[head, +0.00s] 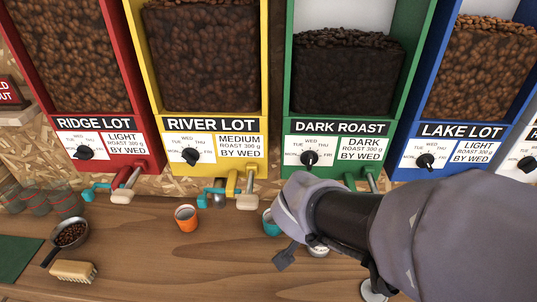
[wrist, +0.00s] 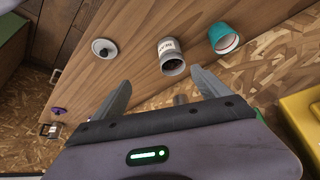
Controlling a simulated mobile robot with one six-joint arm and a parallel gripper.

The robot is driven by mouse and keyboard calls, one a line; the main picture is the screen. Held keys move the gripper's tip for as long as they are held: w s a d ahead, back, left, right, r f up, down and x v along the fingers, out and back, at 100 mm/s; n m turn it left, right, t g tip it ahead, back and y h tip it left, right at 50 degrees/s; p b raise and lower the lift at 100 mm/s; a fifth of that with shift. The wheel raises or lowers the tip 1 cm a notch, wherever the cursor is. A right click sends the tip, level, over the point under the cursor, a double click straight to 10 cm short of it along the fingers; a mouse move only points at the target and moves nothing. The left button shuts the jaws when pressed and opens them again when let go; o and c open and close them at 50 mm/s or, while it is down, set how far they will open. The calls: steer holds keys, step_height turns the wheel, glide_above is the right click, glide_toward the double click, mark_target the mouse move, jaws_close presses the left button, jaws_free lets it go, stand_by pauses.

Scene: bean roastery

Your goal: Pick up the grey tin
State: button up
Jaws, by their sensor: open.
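The grey tin (wrist: 172,58) stands on the wooden counter in the wrist view, open at the top, with a white label on its side. My gripper (wrist: 162,88) is open and empty. Its two fingers point toward the tin, with the tin ahead of the gap, nearer the right finger and apart from both. In the head view my gripper (head: 290,253) is over the counter below the green dark roast dispenser. It hides most of the tin, of which only a small pale part (head: 318,251) shows.
A teal tin (wrist: 223,38) stands close right of the grey tin. A round lid (wrist: 104,48) lies to the left. In the head view, an orange cup (head: 186,218), a scoop of beans (head: 70,235) and a brush (head: 73,271) are left. Dispenser handles (head: 232,199) overhang the back.

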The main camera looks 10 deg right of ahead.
steer(key=shift+m+h, duration=0.4)
steer(key=shift+h, duration=0.1)
steer(key=w+b+x, duration=0.1)
steer(key=b+x, duration=0.1)
steer(key=x, duration=0.5)
steer(key=w+a+b+x, duration=0.1)
steer(key=b+x, duration=0.1)
steer(key=x, duration=0.5)
steer(key=w+b+x, duration=0.1)
steer(key=b+x, duration=0.2)
steer(key=x, duration=0.5)
steer(key=shift+w+a+r, duration=0.35)
steer(key=shift+r, duration=0.15)
steer(key=c, duration=1.8)
